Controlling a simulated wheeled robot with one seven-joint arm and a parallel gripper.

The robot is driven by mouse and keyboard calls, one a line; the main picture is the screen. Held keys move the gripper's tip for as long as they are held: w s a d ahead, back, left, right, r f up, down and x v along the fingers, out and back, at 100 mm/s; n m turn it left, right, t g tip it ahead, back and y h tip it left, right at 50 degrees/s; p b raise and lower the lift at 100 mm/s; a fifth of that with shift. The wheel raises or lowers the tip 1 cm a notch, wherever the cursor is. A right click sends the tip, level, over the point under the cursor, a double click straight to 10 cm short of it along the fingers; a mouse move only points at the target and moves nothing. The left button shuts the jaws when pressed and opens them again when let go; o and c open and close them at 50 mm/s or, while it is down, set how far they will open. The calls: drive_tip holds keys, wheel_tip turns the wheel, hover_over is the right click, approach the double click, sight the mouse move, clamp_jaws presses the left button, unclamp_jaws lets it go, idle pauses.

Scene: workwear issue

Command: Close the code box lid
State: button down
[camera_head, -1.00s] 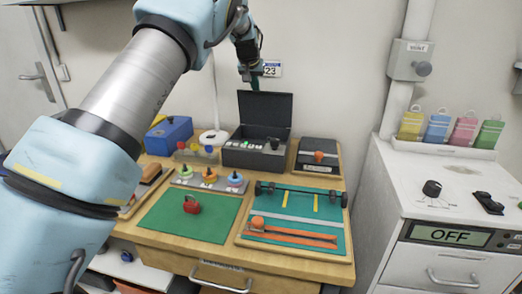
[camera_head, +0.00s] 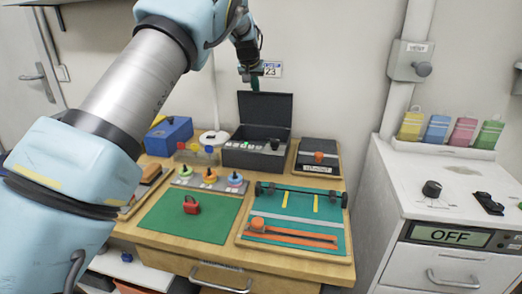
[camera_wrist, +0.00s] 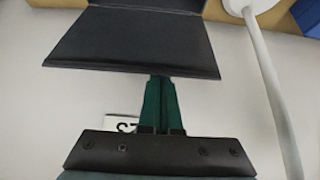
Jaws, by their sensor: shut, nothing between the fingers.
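The code box (camera_head: 253,158) is a black box at the back of the wooden desk, with a row of small light keys along its front. Its lid (camera_head: 266,108) stands open, upright near the wall. In the wrist view the dark lid (camera_wrist: 135,40) fills the upper middle. My gripper (camera_head: 254,85) is above and behind the lid's top edge in the head view. In the wrist view its green fingers (camera_wrist: 160,82) are together, with their tips at the lid's edge. I cannot tell whether they touch it.
A blue box (camera_head: 168,136) and a white round-based stand (camera_head: 214,137) are left of the code box. A black case (camera_head: 317,156) is to its right. A green mat (camera_head: 190,218) with a red padlock (camera_head: 191,205) lies in front. The wall is close behind the lid.

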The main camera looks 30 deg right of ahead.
idle(0.6)
drive_tip(key=shift+s+a+b, duration=0.95)
drive_tip(key=shift+s+b, duration=0.05)
drive_tip(key=shift+b, duration=0.4)
drive_tip(key=shift+s+a+f+b, duration=0.5)
drive_tip(key=shift+s+f+b, duration=0.05)
drive_tip(key=shift+b, duration=0.45)
drive_tip(key=shift+s+a+f+b, duration=0.2)
drive_tip(key=shift+s+a+b, duration=0.25)
drive_tip(key=shift+s+b, duration=0.1)
